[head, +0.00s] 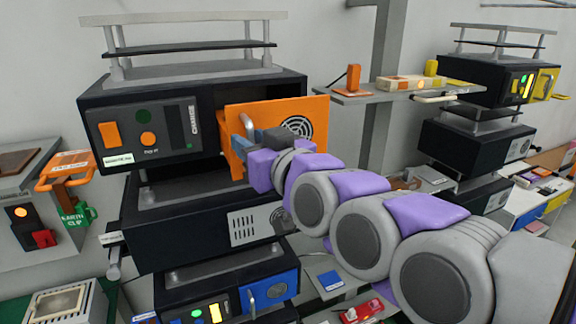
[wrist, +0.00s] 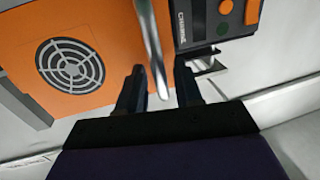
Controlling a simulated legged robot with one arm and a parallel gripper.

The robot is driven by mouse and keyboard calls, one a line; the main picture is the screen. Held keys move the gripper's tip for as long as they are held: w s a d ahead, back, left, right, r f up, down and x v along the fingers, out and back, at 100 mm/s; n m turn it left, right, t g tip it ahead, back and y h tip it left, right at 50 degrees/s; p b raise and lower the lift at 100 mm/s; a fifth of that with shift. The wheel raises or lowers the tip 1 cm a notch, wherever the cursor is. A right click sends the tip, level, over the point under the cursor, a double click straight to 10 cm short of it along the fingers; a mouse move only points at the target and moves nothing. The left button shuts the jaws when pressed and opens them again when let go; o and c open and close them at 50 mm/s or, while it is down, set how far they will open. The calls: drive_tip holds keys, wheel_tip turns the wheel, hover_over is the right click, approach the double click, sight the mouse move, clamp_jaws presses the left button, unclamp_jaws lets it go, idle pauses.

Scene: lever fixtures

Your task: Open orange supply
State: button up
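The orange supply (head: 307,106) is an orange panel with a round black vent and a metal handle, on the upper black unit (head: 190,86). It stands ajar, angled out from the unit, with a dark opening behind its left and top edges. In the wrist view the orange panel (wrist: 25,45) fills the upper left, and the handle (wrist: 150,40) comes down between my fingers. My gripper (wrist: 160,88) is open around the handle, with a finger on each side and small gaps visible. In the head view my gripper (head: 258,142) partly covers the panel.
A second black unit (head: 165,225) sits below, and a lower one has a blue panel (head: 270,290). A grey shelf (head: 380,97) with small orange and yellow items is at the right, beside a grey post. An orange-handled fixture (head: 65,170) is on the left wall.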

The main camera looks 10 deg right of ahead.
drive_tip(key=b+v, duration=0.4)
drive_tip(key=v, duration=1.2)
drive_tip(key=shift+s+d, duration=0.15)
drive_tip(key=shift+s, duration=0.15)
wheel_tip(320, 180, down, 30)
drive_tip(key=s+m+g+h+b, duration=0.2)
drive_tip(key=g+h+b, duration=0.3)
drive_tip(key=g, duration=0.4)
drive_tip(key=s+d+f+m+g+h+b, duration=0.1)
drive_tip(key=s+d+f+g+b, duration=0.1)
drive_tip(key=s+f, duration=0.5)
drive_tip(key=s+d+f+m+g+h+b, duration=0.2)
drive_tip(key=s+d+f+g, duration=0.2)
drive_tip(key=f, duration=0.5)
drive_tip(key=s+g, duration=0.2)
drive_tip(key=s, duration=0.1)
drive_tip(key=shift+f+g, duration=0.4)
